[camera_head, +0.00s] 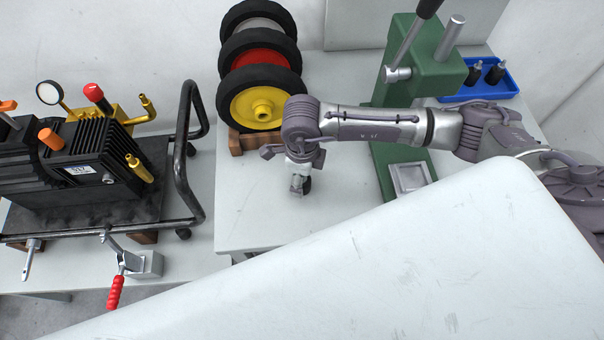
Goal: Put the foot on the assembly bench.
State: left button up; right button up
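My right gripper (300,184) comes in on the arm from the right and points down over the grey-white bench (265,215). A small dark rounded piece (307,185) shows at its fingertips; it looks like a black foot held between them, partly hidden by the fingers. I cannot tell whether it touches the bench top. Two similar black feet (474,74) (495,73) stand in a blue tray (513,86) at the back right. My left gripper is not in view.
A black pump assembly (80,170) and a red-handled clamp (116,290) are at left. A large white panel (400,270) fills the foreground.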

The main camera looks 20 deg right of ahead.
jog(key=shift+r, duration=0.45)
notch_tip(320, 180, up, 11)
jog(key=b, duration=0.3)
jog(key=shift+f, duration=0.2)
jog(key=shift+r, duration=0.45)
